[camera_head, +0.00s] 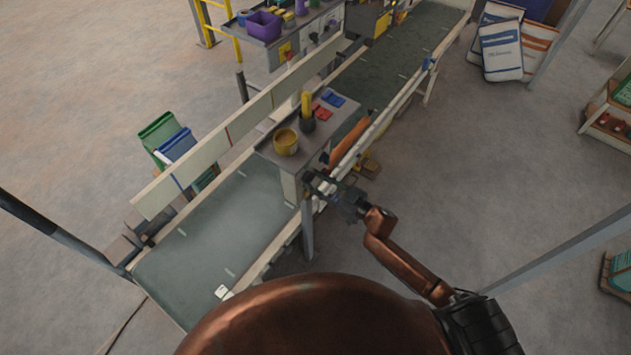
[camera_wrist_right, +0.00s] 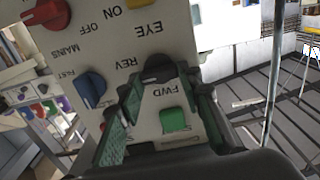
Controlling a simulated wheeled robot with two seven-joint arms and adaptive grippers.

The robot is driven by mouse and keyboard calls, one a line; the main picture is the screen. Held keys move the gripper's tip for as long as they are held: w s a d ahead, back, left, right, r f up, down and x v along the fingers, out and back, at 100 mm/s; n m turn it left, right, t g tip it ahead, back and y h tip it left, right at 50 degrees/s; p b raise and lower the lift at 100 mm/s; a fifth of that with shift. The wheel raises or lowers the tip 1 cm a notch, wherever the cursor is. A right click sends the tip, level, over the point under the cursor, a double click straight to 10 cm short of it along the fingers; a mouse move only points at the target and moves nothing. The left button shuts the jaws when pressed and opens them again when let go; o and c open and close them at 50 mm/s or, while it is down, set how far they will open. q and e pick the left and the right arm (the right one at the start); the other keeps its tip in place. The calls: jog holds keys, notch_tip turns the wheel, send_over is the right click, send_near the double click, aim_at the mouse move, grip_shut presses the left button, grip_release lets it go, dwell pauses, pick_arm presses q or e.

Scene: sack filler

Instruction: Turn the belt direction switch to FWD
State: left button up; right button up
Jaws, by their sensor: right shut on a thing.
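The belt direction switch, a black knob (camera_wrist_right: 158,69) between the printed words REV and FWD, is on the pale control panel (camera_wrist_right: 120,50), which appears upside down in the right wrist view. My right gripper (camera_wrist_right: 163,84) has its green-padded fingers on either side of the knob and is shut on it. I cannot tell clearly which word the knob points to. In the head view my right gripper (camera_head: 322,188) is at the near end of the small grey stand beside the belt; the panel face is hidden there. My left gripper is not in view.
Close to the knob are a green button (camera_wrist_right: 173,119), a blue knob (camera_wrist_right: 90,88), a red knob (camera_wrist_right: 47,13) and a yellow knob. The conveyor belt (camera_head: 205,245) runs diagonally past. Open floor lies to the right.

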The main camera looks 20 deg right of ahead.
jog(key=n, duration=0.3)
jog(key=shift+n+b, duration=0.3)
jog(key=shift+n, duration=0.1)
jog(key=n+b, duration=0.1)
jog(key=n, duration=0.3)
jog(key=n+b, duration=0.2)
jog(key=n, duration=0.3)
jog(key=n+b, duration=0.2)
jog(key=n, duration=0.2)
jog(key=shift+s+a+f+n, duration=0.15)
jog(key=shift+f+n, duration=0.15)
jog(key=shift+n, duration=0.1)
jog(key=o, duration=1.2)
jog(key=shift+r, duration=0.1)
jog(key=shift+c, duration=0.2)
